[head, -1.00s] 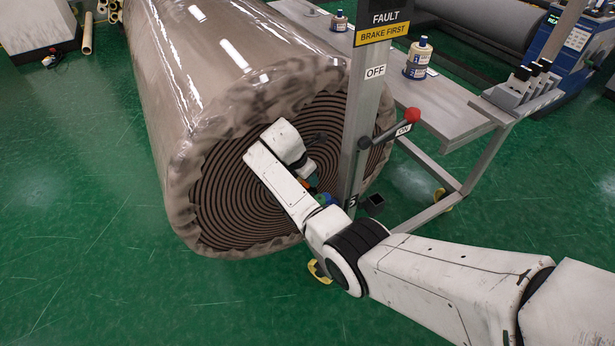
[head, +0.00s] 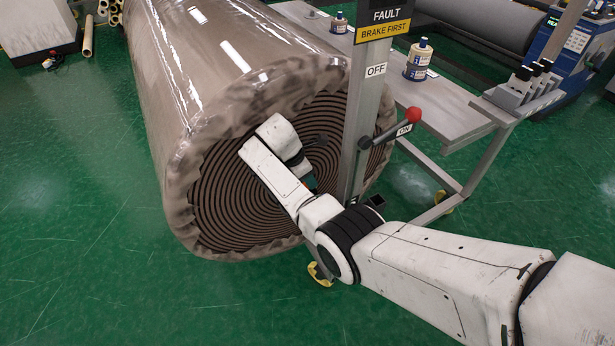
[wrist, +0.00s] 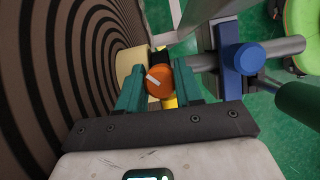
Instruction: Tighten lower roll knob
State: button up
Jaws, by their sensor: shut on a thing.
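The orange knob (wrist: 159,82) with a white pointer mark sits between the green fingers of my gripper (wrist: 158,88) in the wrist view. My gripper is shut on it, close beside the end face of the wrapped roll (head: 232,200). The pointer mark slants toward the upper left. In the head view my own arm hides the knob and most of the gripper; only a small teal part shows. The roll lies on its side, its end showing dark spiral layers inside crumpled wrap.
A blue clamp (wrist: 238,68) on a grey bar (wrist: 278,48) stands right of the knob. A grey post (head: 367,110) carries a red-tipped lever (head: 413,116) beside the ON label. A grey bench (head: 462,112) stands behind. Green floor is open at left.

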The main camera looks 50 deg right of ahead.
jog(key=o, duration=1)
jog(key=shift+o, duration=0.2)
jog(key=v, duration=1.1)
